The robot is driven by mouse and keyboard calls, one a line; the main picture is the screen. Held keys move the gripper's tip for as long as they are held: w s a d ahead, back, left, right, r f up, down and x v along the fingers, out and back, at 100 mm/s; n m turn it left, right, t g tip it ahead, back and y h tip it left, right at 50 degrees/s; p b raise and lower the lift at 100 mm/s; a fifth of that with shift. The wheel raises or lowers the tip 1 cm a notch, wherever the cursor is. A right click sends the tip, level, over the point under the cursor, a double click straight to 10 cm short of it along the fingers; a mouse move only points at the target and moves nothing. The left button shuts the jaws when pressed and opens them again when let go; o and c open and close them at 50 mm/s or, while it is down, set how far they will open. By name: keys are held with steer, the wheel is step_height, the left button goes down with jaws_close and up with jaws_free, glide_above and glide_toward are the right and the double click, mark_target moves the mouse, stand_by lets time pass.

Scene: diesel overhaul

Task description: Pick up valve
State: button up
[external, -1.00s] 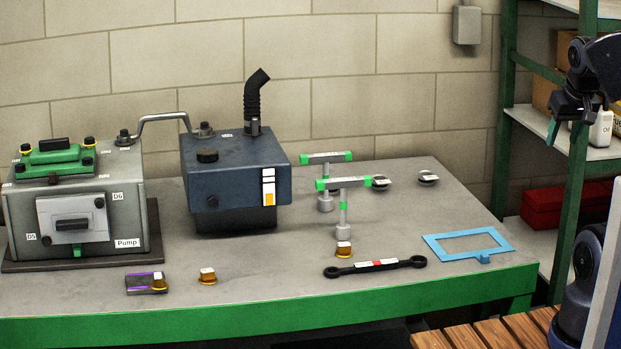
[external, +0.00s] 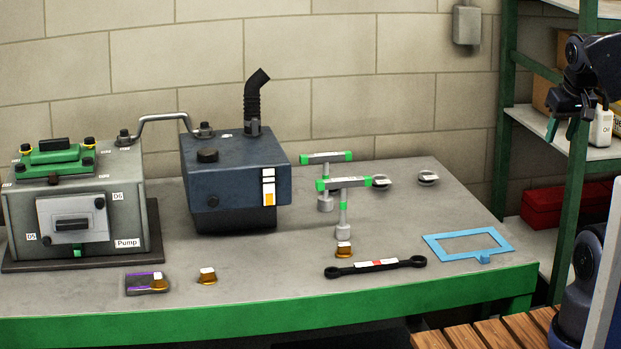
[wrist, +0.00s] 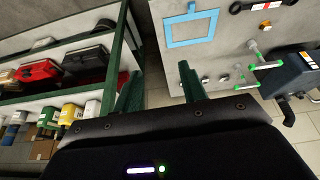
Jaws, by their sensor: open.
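No part is legibly marked as the valve. Small round dark pieces with white tags, including one at the middle (external: 381,181) and one to its right (external: 428,177), lie at the back right of the bench; I cannot tell if they are valves. Two T-shaped pieces with green ends, a front one (external: 343,205) and a rear one (external: 326,180), stand upright beside them. My gripper (external: 563,130) is open and empty, high to the right of the bench, before the shelf. In the wrist view its two green fingers (wrist: 160,88) are apart with nothing between them.
A blue frame (external: 468,244) and a black link bar (external: 375,267) lie on the bench (external: 260,285). The blue-grey tank (external: 235,170) and the pump (external: 75,215) stand left. A green-posted shelf (wrist: 70,60) holds a red case (wrist: 38,74) and bottles.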

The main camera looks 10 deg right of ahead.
steer(key=w+a+r+n, duration=0.3)
steer(key=w+a+n, duration=0.2)
steer(key=w+a, duration=0.35)
steer(key=w+a+r+n, duration=0.3)
steer(key=w+a+n, duration=0.35)
steer(key=w, duration=0.25)
steer(key=w+a+f+n, duration=0.1)
steer(key=w+a+n, duration=0.3)
steer(key=a, duration=0.7)
steer(key=w+a+f+n, duration=0.2)
steer(key=w+a+n, duration=0.2)
steer(key=a, duration=0.8)
steer(key=n, duration=1.6)
glide_above(158, 275)
steer(key=s, duration=0.5)
step_height(158, 275, down, 24)
steer(key=r, duration=0.1)
steer(key=x, duration=1)
steer(key=shift+w+f, duration=0.25)
steer(key=shift+f, duration=0.05)
jaws_close()
